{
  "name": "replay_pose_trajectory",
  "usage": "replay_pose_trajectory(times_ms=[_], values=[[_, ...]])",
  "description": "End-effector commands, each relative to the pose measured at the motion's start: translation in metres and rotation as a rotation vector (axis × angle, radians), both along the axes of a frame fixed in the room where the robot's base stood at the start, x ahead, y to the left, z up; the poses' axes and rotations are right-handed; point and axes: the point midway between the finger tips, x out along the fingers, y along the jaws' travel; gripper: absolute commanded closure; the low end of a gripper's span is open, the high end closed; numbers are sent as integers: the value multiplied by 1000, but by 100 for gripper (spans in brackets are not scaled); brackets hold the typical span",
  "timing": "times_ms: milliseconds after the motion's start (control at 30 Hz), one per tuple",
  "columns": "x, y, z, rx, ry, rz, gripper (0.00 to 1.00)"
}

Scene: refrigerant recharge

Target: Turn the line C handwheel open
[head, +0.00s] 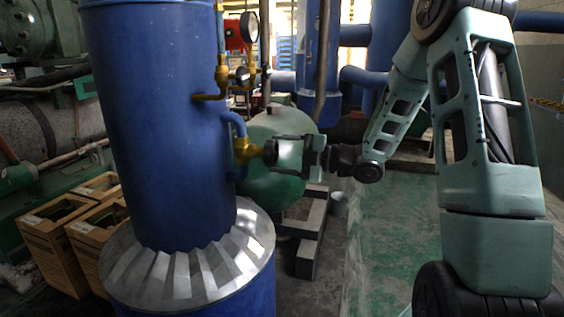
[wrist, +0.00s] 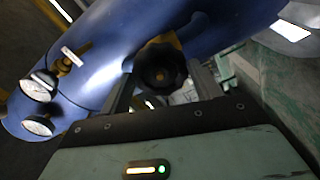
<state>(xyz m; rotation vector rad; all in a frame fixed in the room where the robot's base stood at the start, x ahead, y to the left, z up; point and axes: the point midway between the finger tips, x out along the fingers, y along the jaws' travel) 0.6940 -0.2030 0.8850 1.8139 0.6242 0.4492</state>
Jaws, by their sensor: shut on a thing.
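The black handwheel (head: 270,152) sits on a brass valve (head: 243,150) fed by a bent blue pipe at the side of the tall blue column. My gripper (head: 277,150) reaches it from the right and is shut on it. In the wrist view the handwheel (wrist: 160,67) is a dark lobed knob between my two fingers (wrist: 163,85), with some yellow brass showing behind it. I see no readable line label, and the finger contact points are partly hidden.
Above stand another brass valve (head: 242,75), a red device (head: 238,32) and a gauge (head: 249,27). The blue column (head: 160,130) is close left of the gripper. A green rounded tank (head: 285,185) stands behind. Wooden crates (head: 65,250) are at left. Green floor (head: 390,240) is open at right.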

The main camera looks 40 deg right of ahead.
Motion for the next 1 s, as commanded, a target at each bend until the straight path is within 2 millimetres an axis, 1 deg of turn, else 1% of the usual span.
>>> replay_pose_trajectory(times_ms=[33, 300, 700, 1000], values=[[-1, -1, -4, -17, -11, -2, 64], [-1, -1, -2, -77, -59, -1, 64], [-1, -1, -2, -87, -64, -1, 64], [-1, -1, -4, -169, -128, -2, 64]])
